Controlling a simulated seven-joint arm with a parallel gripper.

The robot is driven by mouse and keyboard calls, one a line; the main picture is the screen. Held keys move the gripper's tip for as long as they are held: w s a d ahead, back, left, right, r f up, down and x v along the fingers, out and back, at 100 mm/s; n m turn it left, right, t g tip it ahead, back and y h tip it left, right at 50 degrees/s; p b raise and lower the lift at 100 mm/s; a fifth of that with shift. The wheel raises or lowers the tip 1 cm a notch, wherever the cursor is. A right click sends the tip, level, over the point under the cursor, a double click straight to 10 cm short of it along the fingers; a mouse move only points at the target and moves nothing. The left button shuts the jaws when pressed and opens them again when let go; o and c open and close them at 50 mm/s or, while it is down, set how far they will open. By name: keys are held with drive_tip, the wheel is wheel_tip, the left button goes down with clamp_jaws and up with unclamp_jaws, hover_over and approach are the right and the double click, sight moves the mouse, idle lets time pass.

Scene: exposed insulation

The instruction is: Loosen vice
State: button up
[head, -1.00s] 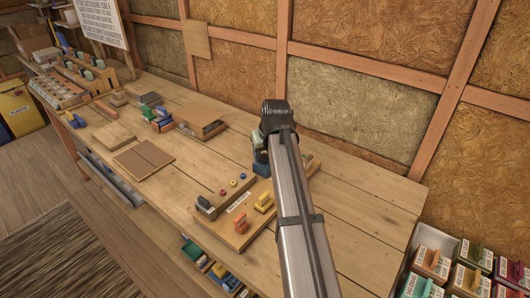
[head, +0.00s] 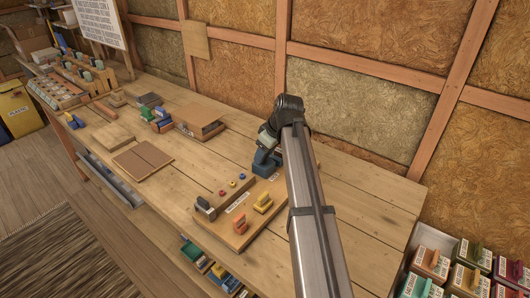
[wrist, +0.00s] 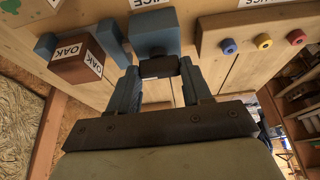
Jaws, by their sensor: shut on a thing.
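The blue vice (head: 266,162) stands on the workbench in the head view, partly hidden behind my arm. In the wrist view its blue jaws (wrist: 108,40) sit beside a brown block labelled OAK (wrist: 78,68); whether they touch it is unclear. A blue block (wrist: 153,32) of the vice lies just beyond my fingertips. My gripper (wrist: 160,75) has its two blue-grey fingers on either side of a small dark piece (wrist: 160,66) next to that blue block, and is shut on it. In the head view my gripper (head: 268,138) is at the vice, its fingertips mostly hidden.
A wooden board (head: 228,238) with coloured knobs and red and yellow pieces lies in front of the vice. Brown boards (head: 143,164) and a low box (head: 200,125) lie to the left. A bin of labelled cartons (head: 455,262) stands at lower right. The bench's right end is clear.

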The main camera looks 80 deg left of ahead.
idle(0.4)
drive_tip(key=o, duration=1.1)
drive_tip(key=shift+c, duration=0.2)
drive_tip(key=v, duration=1.4)
drive_tip(key=shift+w+a+f, duration=0.1)
